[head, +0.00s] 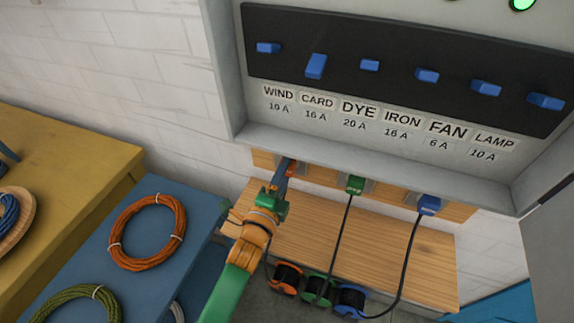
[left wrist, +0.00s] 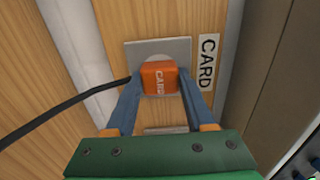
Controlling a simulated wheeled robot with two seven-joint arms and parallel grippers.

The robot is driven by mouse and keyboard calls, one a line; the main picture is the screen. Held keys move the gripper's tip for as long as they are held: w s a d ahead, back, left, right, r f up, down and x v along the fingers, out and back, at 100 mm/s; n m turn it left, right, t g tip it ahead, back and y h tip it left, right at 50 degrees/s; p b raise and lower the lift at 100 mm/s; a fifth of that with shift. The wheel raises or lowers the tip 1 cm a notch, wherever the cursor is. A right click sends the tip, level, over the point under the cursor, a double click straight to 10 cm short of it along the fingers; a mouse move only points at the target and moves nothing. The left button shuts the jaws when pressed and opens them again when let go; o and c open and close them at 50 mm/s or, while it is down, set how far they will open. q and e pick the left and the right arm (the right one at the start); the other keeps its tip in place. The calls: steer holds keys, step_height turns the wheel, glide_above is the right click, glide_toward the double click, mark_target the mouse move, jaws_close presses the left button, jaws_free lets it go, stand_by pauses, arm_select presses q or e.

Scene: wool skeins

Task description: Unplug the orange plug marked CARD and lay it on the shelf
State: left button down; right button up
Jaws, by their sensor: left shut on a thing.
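The orange plug marked CARD (left wrist: 159,78) sits at a round socket on a grey plate (left wrist: 181,50), beside a CARD label (left wrist: 207,62). A black cord runs left from it. My left gripper (left wrist: 160,92) has its two blue fingers on either side of the plug and is shut on it. In the head view my left gripper (head: 284,177) reaches up to the socket board, mostly hiding the orange plug (head: 292,167). I cannot tell whether the plug is fully seated. The wooden shelf (head: 390,245) lies below the sockets. My right gripper is not in view.
A green plug (head: 355,184) and a blue plug (head: 429,205) sit to the right, their cords hanging across the shelf. Orange, green and blue reels (head: 350,299) stand at its front. Above is a switch panel (head: 400,54). The shelf's middle is clear apart from cords.

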arm_select(q)
steer(key=shift+s, duration=0.1)
steer(key=shift+p+v, duration=1.4)
steer(key=shift+v, duration=1.55)
